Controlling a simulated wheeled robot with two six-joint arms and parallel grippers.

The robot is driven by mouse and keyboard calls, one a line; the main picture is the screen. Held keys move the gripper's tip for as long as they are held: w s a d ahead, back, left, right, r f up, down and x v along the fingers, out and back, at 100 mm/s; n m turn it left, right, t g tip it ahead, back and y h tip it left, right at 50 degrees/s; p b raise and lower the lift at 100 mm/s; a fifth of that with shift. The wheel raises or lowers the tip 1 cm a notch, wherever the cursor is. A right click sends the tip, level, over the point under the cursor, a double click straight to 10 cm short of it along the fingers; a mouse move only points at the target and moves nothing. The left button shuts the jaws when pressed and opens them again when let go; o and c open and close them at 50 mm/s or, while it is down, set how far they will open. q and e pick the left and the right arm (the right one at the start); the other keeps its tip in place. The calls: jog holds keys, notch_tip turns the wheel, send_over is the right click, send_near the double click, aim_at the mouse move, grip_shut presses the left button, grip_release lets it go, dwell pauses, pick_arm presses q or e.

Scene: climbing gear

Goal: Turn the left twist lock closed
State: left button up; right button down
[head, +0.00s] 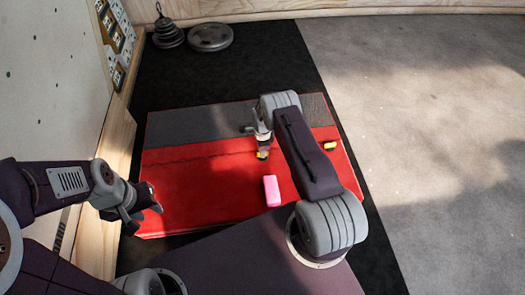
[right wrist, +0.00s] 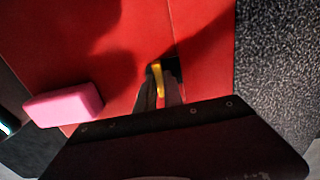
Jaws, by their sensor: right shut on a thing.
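The left twist lock (head: 263,155), black and yellow, is on the red mat. My right gripper (head: 262,147) reaches down to it from above. In the right wrist view the two dark fingers of my right gripper (right wrist: 160,92) are closed around the yellow part of the twist lock (right wrist: 157,76). Much of the lock is hidden by the fingers, so its turn angle is unclear. A second yellow and black twist lock (head: 330,145) sits further right on the mat. My left gripper (head: 149,209) is by the mat's left edge, apart from both locks, with its fingers apart and empty.
A pink block (head: 272,190) lies on the red mat (head: 190,200) near the right gripper; it also shows in the right wrist view (right wrist: 64,105). Weight plates (head: 210,37) lie at the back on black flooring. A wooden wall edge (head: 116,140) runs along the left.

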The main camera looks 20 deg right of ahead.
dwell(0.3)
jog(key=c, duration=1.5)
grip_release()
jog(key=shift+o, duration=0.2)
notch_tip(320, 180, up, 9)
jog(key=p, duration=0.6)
